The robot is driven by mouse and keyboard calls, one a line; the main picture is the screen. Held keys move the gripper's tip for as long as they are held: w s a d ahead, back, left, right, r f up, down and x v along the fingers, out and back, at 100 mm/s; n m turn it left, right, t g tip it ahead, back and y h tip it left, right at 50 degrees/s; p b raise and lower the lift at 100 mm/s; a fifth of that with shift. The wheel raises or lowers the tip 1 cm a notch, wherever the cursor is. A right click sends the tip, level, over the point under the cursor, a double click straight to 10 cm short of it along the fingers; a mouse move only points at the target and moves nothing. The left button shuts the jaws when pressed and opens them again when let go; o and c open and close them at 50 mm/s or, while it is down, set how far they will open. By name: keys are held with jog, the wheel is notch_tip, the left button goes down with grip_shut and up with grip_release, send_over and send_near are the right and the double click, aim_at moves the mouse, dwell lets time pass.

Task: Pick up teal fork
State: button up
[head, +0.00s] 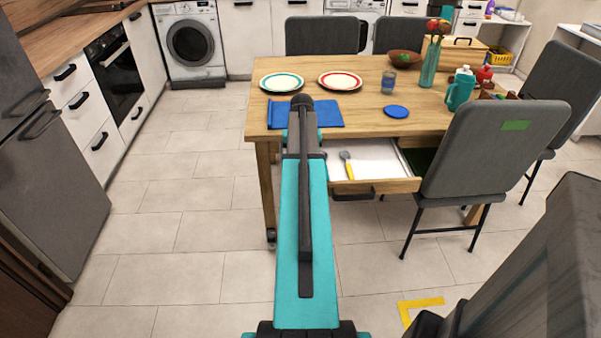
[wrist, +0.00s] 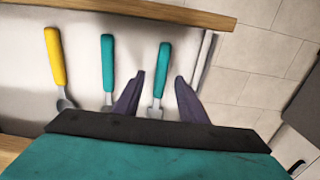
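Two teal-handled utensils lie in the open drawer, in the wrist view. One teal utensil (wrist: 163,68) has its handle between my fingers, with its metal head lower down. The other teal utensil (wrist: 107,62) lies to the left, its metal end partly behind my left finger. The heads are too small and covered to tell which is the fork. My gripper (wrist: 160,76) is open, its two dark fingers apart on either side of the right teal utensil. I cannot tell whether they touch it. In the head view my arm hides the teal utensils.
The drawer (head: 402,184) is pulled out under the wooden table (head: 350,113). A yellow-handled spoon (wrist: 55,60) lies left of the teal utensils; it also shows in the head view (head: 348,167). The drawer's side wall (wrist: 204,55) is close right of my fingers. A chair (head: 493,150) stands right.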

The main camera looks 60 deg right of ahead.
jog(key=shift+f, duration=0.7)
grip_shut()
